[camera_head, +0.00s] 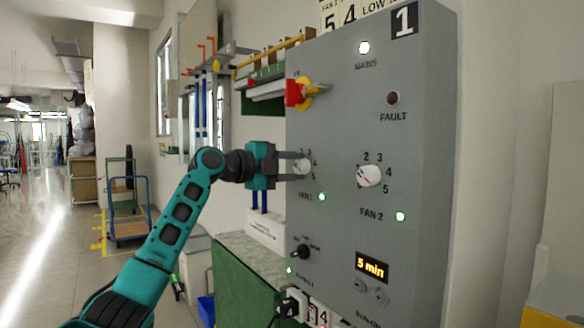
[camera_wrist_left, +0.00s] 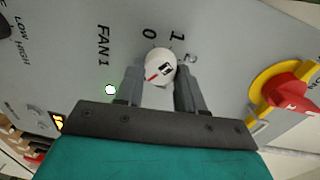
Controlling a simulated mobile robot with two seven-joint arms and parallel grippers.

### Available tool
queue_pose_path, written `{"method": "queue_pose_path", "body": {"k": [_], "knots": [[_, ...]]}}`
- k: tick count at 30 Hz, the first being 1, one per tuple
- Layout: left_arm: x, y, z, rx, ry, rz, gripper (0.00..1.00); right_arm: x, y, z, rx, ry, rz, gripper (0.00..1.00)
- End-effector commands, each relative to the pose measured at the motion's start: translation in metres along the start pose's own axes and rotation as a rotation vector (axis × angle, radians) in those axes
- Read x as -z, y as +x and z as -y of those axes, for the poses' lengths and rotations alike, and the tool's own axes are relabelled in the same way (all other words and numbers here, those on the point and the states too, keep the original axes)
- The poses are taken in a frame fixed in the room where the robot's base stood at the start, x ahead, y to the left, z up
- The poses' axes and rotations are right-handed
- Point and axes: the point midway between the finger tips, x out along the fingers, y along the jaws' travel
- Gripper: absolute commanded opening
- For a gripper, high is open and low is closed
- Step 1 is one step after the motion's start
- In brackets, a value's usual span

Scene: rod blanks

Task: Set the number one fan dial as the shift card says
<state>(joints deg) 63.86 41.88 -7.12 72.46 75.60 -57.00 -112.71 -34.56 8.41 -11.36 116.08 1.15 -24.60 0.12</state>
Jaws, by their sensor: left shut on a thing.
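The white fan 1 dial (camera_head: 304,166) is on the grey control panel (camera_head: 335,130), above the FAN 1 label. My left gripper (camera_head: 296,166) reaches it from the left and is shut on it, hiding part of its scale. In the left wrist view the dial (camera_wrist_left: 158,62) sits between the gripper's fingers (camera_wrist_left: 160,78), with 0, 1 and 2 printed around it. A red line shows on its face; I cannot tell for sure which number it points at. My right gripper is not in view.
The fan 2 dial (camera_head: 369,176) is to the right. A red and yellow switch (camera_head: 299,92) juts out above the fan 1 dial, and a black knob (camera_head: 301,252) is below. A display (camera_head: 372,267) reads 5 min. The green cabinet (camera_head: 240,285) stands below left.

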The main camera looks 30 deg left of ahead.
Motion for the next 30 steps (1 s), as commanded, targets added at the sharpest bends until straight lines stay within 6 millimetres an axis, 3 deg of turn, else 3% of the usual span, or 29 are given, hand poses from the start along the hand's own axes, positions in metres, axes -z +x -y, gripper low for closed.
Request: {"method": "queue_pose_path", "body": {"k": [7, 8, 15, 25, 30], "knots": [[0.000, 0.000, -0.001, -0.003, 0.004, 0.001, 0.08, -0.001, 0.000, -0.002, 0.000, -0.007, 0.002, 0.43], [0.000, 0.000, -0.001, -0.003, 0.004, 0.001, 0.39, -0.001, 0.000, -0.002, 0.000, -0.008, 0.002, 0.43], [0.000, 0.000, -0.001, -0.002, 0.002, 0.000, 0.62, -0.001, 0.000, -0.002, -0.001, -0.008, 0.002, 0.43], [0.000, -0.004, -0.001, 0.000, 0.002, 0.001, 0.63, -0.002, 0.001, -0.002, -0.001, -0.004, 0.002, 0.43], [-0.001, -0.029, -0.002, -0.001, 0.005, 0.003, 0.63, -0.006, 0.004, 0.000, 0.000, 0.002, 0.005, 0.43]]}}
